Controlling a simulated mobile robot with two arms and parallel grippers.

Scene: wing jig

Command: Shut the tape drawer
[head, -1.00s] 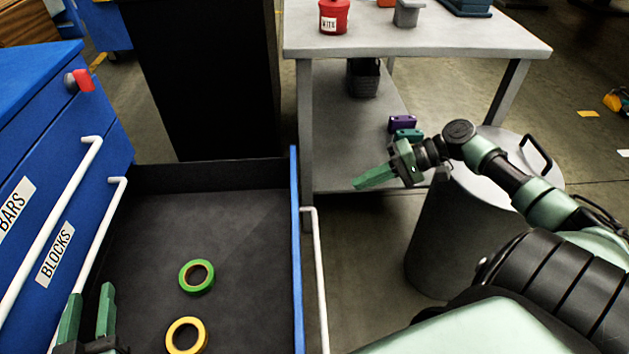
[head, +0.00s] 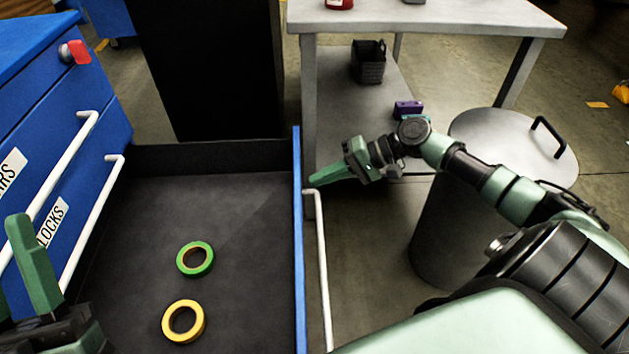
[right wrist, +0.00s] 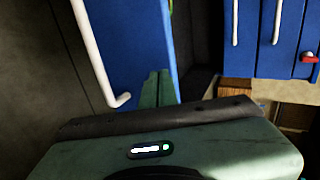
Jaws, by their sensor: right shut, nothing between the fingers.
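The tape drawer (head: 240,215) stands pulled far open in the head view, with a green tape roll (head: 195,259) and a yellow tape roll (head: 183,321) on its dark floor. Its blue front (head: 298,250) shows edge-on, with a white bar handle (head: 322,265) on the outer side. My right gripper (head: 312,182) is shut and empty, its tips near the top of the handle. In the right wrist view the fingers (right wrist: 151,88) lie against the view of the blue front (right wrist: 130,45); contact is unclear. My left gripper (head: 18,280) is open at the lower left, partly cut off.
The blue cabinet (head: 110,95) with two more handles is at left. A grey table (head: 430,18) with a lower shelf holding a dark basket (head: 369,62) and a purple block (head: 408,108) stands behind. A grey lidded bin (head: 500,140) is near my right arm.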

